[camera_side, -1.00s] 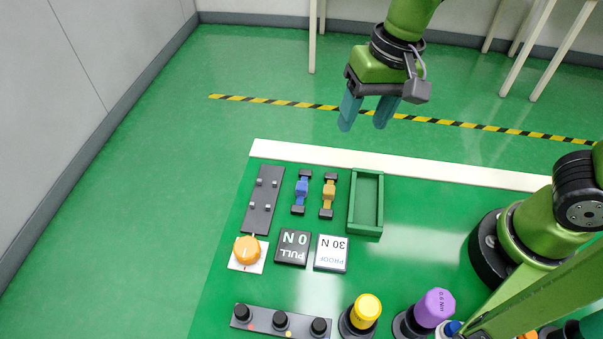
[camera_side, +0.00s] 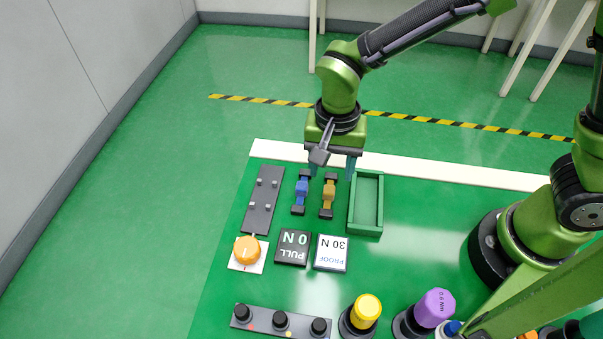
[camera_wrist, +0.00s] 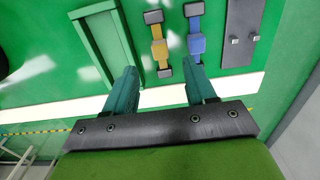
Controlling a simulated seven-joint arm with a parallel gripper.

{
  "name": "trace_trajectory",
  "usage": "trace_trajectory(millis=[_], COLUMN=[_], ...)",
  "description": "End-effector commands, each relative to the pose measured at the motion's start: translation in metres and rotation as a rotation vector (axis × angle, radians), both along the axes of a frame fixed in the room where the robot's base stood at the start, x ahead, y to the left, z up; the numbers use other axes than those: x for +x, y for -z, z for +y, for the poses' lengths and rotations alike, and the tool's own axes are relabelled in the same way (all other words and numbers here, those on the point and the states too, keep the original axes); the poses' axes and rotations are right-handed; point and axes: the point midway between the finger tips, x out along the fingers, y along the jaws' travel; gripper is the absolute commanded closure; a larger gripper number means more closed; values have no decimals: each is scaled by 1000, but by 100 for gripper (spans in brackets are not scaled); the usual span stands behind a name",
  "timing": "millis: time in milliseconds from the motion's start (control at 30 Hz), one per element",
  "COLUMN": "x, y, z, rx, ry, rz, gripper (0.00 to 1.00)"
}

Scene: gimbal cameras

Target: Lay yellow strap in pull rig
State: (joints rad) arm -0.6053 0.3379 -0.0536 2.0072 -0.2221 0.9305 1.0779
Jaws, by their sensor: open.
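The yellow strap (camera_side: 328,197) lies on the green table between dark end blocks, beside the blue strap (camera_side: 301,190). In the wrist view the yellow strap (camera_wrist: 159,50) lies ahead of and between my fingers, and the blue strap (camera_wrist: 195,38) is in line with the right finger. My gripper (camera_side: 333,168) is open and empty, above the table's far edge by the straps' far ends; it also shows in the wrist view (camera_wrist: 160,80). The dark plate with several grey pegs (camera_side: 262,205), seemingly the pull rig, lies left of the straps; part of it shows in the wrist view (camera_wrist: 239,35).
A green open tray (camera_side: 380,208) stands just right of the yellow strap. Nearer are the orange knob (camera_side: 247,250), the PULL 0 N display (camera_side: 293,247) and the PROOF 30 N plate (camera_side: 331,253). A button bar (camera_side: 262,321) and yellow knob (camera_side: 366,311) stand at the front.

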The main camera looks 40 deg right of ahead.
Motion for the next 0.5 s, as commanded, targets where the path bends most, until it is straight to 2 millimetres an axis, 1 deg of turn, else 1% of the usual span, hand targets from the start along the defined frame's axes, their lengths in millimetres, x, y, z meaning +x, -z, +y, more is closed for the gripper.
trace_trajectory(millis=[33, 233, 400, 500], x=[0, -1, -3, -2], y=[6, 19, 45, 58], z=[0, 0, 1, 1], rx=[-1, -1, -1, -1], ry=[0, 0, -1, 0], rz=[3, 2, 4, 2], gripper=[45, 45, 45, 45])
